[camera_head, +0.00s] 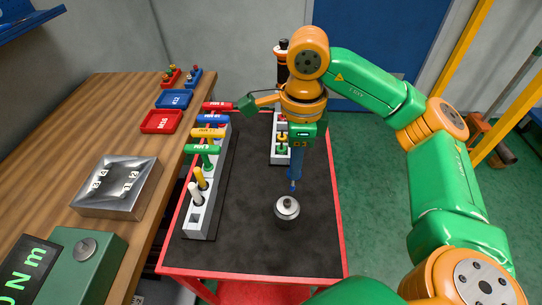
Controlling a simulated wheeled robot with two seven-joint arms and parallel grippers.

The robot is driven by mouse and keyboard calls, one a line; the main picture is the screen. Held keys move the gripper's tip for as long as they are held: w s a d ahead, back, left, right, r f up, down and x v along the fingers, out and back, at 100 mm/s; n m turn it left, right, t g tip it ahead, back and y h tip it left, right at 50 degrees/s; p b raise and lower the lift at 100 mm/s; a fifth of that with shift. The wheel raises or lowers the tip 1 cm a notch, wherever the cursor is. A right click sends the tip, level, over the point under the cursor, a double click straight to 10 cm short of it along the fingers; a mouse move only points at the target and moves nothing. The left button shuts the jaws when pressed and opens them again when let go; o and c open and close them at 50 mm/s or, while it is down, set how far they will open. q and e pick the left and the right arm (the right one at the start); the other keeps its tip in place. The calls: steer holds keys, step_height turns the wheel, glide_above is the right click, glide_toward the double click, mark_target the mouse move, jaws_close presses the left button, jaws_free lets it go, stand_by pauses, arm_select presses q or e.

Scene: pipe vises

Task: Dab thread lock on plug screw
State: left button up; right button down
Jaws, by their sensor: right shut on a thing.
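My right gripper (297,146) points down over the black mat, seen from behind its orange wrist, which hides most of its fingers. It is shut on a slim blue applicator (295,168), held upright with its narrow tip down. A round silver metal plug (287,210) with a small raised centre stands on the mat just below the tip. The tip looks slightly above the plug; I cannot tell whether they touch. No thread lock is visible on the plug. My left gripper is not in view.
A red-edged cart with a black mat (255,252) carries a grey rack (201,222) of coloured T-handles at left and a white holder (280,158) behind my gripper.

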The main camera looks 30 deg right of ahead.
mark_target(289, 172)
steer(key=shift+w+a, duration=0.25)
steer(key=shift+a, duration=0.4)
steer(key=f+b, duration=0.3)
steer(key=shift+s+d, duration=0.1)
steer(key=shift+d, duration=0.2)
steer(key=shift+f+b, duration=0.35)
steer(key=shift+b, duration=0.05)
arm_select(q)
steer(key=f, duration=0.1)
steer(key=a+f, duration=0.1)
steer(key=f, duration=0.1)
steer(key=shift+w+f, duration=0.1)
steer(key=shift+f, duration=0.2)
arm_select(e)
steer(key=shift+a+r, duration=0.1)
steer(key=shift+a, duration=0.05)
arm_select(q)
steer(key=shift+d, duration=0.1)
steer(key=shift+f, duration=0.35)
arm_select(e)
steer(key=shift+f, duration=0.4)
arm_select(q)
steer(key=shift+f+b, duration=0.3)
steer(key=shift+b, duration=0.25)
arm_select(e)
steer(key=shift+f, duration=0.4)
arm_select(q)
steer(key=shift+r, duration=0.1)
arm_select(e)
steer(key=shift+r, duration=0.1)
